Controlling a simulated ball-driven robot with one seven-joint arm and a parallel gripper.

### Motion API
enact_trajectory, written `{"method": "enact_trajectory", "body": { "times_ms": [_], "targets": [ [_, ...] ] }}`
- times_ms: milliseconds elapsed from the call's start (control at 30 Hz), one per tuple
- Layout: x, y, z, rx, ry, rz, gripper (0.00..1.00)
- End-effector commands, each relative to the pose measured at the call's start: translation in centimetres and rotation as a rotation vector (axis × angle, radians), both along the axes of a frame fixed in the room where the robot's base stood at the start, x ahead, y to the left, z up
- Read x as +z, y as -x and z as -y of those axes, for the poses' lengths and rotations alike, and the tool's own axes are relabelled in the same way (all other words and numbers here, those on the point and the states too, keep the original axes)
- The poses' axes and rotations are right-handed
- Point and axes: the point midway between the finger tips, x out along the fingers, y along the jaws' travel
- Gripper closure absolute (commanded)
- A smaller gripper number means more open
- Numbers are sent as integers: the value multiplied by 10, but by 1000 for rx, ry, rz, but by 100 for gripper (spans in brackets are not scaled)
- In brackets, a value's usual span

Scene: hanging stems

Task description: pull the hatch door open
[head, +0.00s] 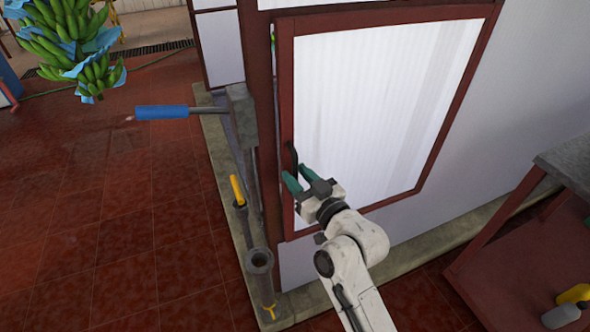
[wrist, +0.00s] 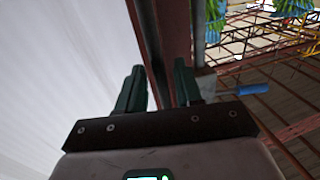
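The hatch door (head: 385,110) is a white ribbed panel in a dark red frame, in the middle of the head view. Its black handle (head: 293,157) is on the left side of the frame. My gripper (head: 299,177) is at the handle's lower part, with its green fingers apart. In the wrist view my gripper (wrist: 158,88) is open, and a dark bar, seemingly the handle (wrist: 150,50), runs down between the fingers. The lower end of the bar is hidden. I cannot tell if either finger touches it, or whether the door stands slightly ajar.
Left of the door stand a grey post with a blue-handled lever (head: 162,112), a yellow-handled rod (head: 237,190) and a short pipe (head: 260,270). A table (head: 565,160) stands at right. Banana bunches (head: 70,40) hang upper left. Red tiled floor at left is clear.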

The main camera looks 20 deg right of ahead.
Motion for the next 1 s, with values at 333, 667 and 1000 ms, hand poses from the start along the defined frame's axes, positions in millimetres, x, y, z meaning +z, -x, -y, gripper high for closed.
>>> {"method": "enact_trajectory", "body": {
  "times_ms": [333,667,1000],
  "targets": [
    [0,-14,-3,1,1,0,65],
    [0,-13,-3,1,1,0,83],
    [0,-13,-3,1,1,-1,100]
  ]
}}
